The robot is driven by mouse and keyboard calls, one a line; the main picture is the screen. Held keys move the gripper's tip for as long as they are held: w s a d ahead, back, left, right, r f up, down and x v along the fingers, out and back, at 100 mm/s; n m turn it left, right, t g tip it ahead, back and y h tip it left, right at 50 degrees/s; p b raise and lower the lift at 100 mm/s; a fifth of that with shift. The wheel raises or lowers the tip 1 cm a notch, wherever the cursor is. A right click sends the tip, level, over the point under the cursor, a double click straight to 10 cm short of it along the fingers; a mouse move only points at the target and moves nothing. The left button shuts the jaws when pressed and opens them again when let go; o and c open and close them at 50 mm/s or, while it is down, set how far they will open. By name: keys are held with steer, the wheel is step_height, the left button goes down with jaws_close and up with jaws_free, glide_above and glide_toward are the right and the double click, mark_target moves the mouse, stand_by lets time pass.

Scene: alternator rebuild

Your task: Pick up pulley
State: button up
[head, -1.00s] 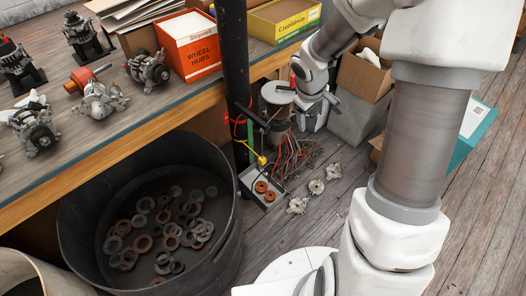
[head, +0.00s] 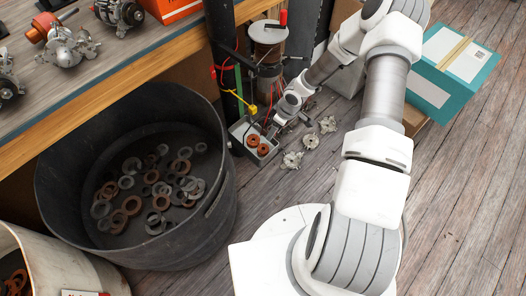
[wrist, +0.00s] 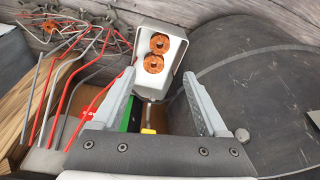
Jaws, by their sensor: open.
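Two copper-brown, round, ribbed parts, which may be pulleys, lie in a small grey tray (head: 239,130) on the floor beside the big black tub: an upper one (head: 253,140) and a lower one (head: 263,149). In the wrist view the same two parts (wrist: 160,43) (wrist: 153,63) sit in the tray (wrist: 172,82), ahead of and between my fingertips. My gripper (wrist: 159,76) is open and empty, apart from the tray. In the head view my gripper (head: 274,128) is small, near the tray's right side, its fingers partly hidden by the wrist.
A black tub (head: 75,205) holding many rusty and grey rings stands left of the tray; its wall (wrist: 265,95) is close on the right in the wrist view. Red and grey wires (wrist: 75,70) spread at left. Several grey metal housings (head: 310,141) lie on the floor.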

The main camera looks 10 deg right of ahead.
steer(key=b, duration=0.5)
glide_above(263, 148)
steer(key=s+d, duration=0.2)
steer(key=x, duration=0.3)
steer(key=s+d+x, duration=0.1)
steer(key=x, duration=0.3)
steer(key=s+x, duration=0.1)
steer(key=x, duration=0.2)
steer(key=shift+w+d+f, duration=0.1)
steer(key=shift+f, duration=0.6)
steer(key=shift+w+b+x, duration=0.2)
steer(key=shift+b+x, duration=1.05)
steer(key=shift+x, duration=1.8)
steer(key=shift+r, duration=0.1)
jaws_close()
